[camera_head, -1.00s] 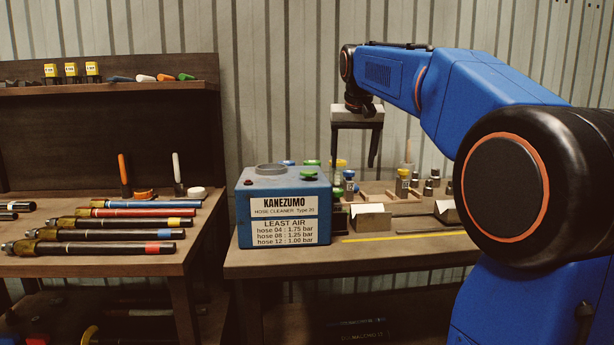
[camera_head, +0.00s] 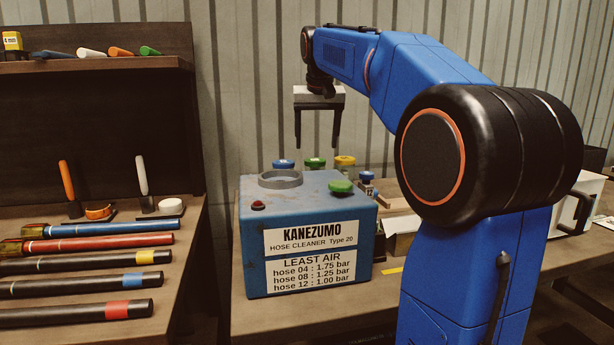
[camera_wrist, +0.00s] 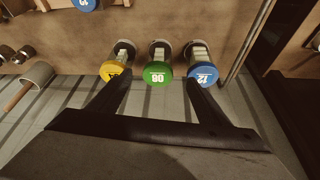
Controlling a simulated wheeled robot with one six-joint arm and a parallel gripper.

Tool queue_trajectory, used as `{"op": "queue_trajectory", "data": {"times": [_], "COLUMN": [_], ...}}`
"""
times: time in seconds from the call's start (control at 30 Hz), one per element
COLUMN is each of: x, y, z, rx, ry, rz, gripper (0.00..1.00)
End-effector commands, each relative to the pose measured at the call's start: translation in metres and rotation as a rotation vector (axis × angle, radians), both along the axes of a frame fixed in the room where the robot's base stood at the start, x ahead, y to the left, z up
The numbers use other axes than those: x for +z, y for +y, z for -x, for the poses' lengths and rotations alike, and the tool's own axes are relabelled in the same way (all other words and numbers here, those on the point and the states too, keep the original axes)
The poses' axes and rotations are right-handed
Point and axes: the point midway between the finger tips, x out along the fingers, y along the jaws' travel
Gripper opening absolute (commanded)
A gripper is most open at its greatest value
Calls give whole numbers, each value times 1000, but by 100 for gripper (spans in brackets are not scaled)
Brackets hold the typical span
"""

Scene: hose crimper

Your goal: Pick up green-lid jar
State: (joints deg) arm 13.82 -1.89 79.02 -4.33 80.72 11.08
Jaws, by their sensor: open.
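The green-lid jar (camera_head: 315,163) stands behind the hose cleaner box, between a blue-lid jar (camera_head: 284,164) and a yellow-lid jar (camera_head: 345,163); the box hides its lower part. In the wrist view its lid, marked 08 (camera_wrist: 158,73), lies between the yellow lid (camera_wrist: 112,70) and the blue lid marked 12 (camera_wrist: 203,73). My gripper (camera_head: 317,146) is open and empty, fingers pointing down, above the jars in the head view. In the wrist view the open fingers (camera_wrist: 160,82) appear on either side of the green lid, with nothing between them.
The blue hose cleaner box (camera_head: 262,225) with a green knob (camera_head: 340,186) stands in front of the jars. Another blue-lid jar (camera_head: 367,178) stands to the right. Hoses (camera_head: 85,285) lie on the left bench. A grey cup (camera_wrist: 38,73) shows in the wrist view.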

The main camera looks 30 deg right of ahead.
Motion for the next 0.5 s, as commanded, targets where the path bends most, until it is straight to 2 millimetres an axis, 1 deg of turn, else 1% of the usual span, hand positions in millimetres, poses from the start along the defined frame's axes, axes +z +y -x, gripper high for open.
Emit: {"op": "queue_trajectory", "data": {"times": [0.5], "x": [-80], "y": [-15], "z": [-30], "rx": [0], "ry": [3], "rz": [0], "gripper": [70]}}
